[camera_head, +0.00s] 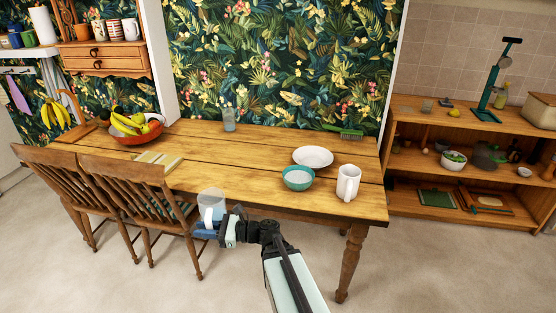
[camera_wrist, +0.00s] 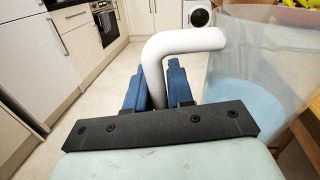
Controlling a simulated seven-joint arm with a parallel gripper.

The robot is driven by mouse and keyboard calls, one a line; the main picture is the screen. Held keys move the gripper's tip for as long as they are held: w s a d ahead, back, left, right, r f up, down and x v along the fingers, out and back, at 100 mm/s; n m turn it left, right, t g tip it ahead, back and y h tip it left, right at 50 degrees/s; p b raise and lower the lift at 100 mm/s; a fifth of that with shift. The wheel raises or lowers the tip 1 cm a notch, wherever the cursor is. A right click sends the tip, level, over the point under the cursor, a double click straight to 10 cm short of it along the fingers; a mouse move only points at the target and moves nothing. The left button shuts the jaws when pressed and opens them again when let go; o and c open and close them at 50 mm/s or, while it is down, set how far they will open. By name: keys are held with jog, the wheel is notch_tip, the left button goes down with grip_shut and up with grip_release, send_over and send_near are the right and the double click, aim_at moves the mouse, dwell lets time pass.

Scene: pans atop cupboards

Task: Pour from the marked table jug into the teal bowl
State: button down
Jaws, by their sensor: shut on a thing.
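My gripper (camera_head: 208,230) is shut on the white handle of a clear jug (camera_head: 211,199), in front of the table's near edge. In the wrist view the blue fingers of my gripper (camera_wrist: 157,86) sit either side of the handle, and the jug's see-through body (camera_wrist: 245,62) is at the right, with a pale blue content low inside. The jug looks about upright; I see no mark on it. The teal bowl (camera_head: 298,183) stands on the table, right of and beyond the jug, clear of it. Its inside looks pale.
The wooden table (camera_head: 240,178) also bears a white plate (camera_head: 313,157) behind the bowl, a white mug or pitcher (camera_head: 348,183) to its right, a glass (camera_head: 229,121), a fruit bowl (camera_head: 137,135) and a green brush (camera_head: 345,133). Chairs (camera_head: 120,187) stand at the left.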

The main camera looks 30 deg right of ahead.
dwell(0.3)
jog(key=w+d+r+m+t+h, duration=0.1)
jog(key=w+d+m+t+h, duration=0.1)
jog(key=d, duration=0.7)
jog(key=w+d+r+m+t+h, duration=0.1)
jog(key=w+d, duration=0.4)
jog(key=d, duration=0.5)
jog(key=w+d+r+m+t+h, duration=0.2)
jog(key=w+d+m+t+h, duration=0.1)
jog(key=d, duration=0.7)
jog(key=shift+w+m+h, duration=0.2)
jog(key=shift+m+h, duration=0.2)
jog(key=shift+h, duration=0.3)
jog(key=shift+d, duration=0.1)
